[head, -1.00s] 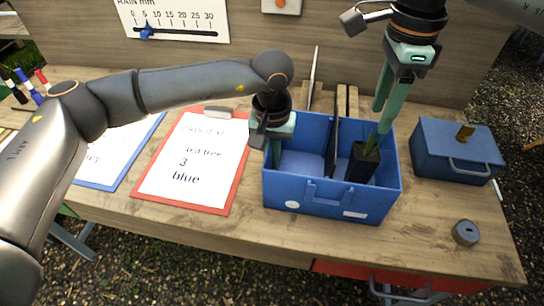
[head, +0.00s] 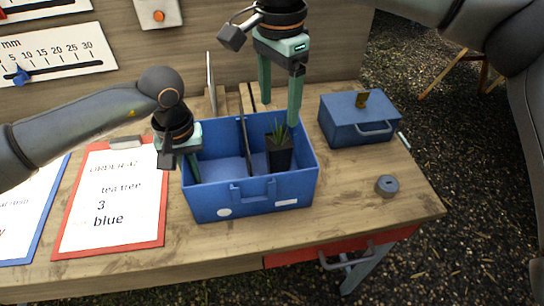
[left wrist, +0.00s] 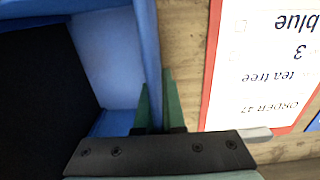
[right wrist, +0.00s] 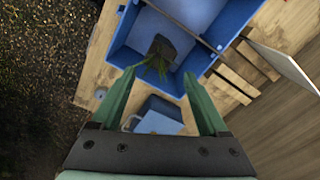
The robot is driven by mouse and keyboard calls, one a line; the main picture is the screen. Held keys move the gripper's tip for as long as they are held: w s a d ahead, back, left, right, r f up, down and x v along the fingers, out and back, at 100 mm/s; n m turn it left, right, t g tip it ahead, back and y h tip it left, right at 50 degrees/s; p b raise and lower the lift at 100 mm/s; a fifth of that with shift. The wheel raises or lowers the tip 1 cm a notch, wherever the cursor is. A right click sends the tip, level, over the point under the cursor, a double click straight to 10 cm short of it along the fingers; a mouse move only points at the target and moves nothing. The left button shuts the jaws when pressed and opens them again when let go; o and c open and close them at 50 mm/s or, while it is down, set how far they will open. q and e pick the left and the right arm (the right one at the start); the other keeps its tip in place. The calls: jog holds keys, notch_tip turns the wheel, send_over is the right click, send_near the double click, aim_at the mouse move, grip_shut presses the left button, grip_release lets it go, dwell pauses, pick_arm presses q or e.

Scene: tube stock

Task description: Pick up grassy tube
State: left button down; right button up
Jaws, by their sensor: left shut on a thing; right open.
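The grassy tube (head: 280,157) is a dark square pot with spiky green leaves. It stands in the right compartment of a blue crate (head: 250,203). It also shows in the right wrist view (right wrist: 162,48), leaves toward the gripper. My right gripper (head: 280,112) is open and empty above the tube, its fingers pointing down and apart from it. In the right wrist view, its fingertips (right wrist: 160,75) lie either side of the leaves. My left gripper (head: 193,170) is shut on the crate's left wall, which runs between its fingers in the left wrist view (left wrist: 156,100).
A dark divider (head: 246,145) splits the crate; the left compartment looks empty. A closed blue box (head: 350,125) stands to the right, with a grey ring-shaped piece (head: 387,186) nearer the table edge. A red clipboard (head: 68,240) lies left of the crate. Upright boards stand behind it.

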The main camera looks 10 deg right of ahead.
aim_at(278, 156)
jog(key=n, duration=0.3)
jog(key=f+n, duration=0.1)
jog(key=n, duration=0.2)
jog(key=shift+f, duration=0.2)
jog(key=n, duration=0.3)
jog(key=f+n, duration=0.1)
jog(key=n, duration=0.3)
jog(key=shift+f, duration=0.2)
notch_tip(278, 156, down, 12)
jog(key=shift+d+r, duration=0.1)
grip_shut()
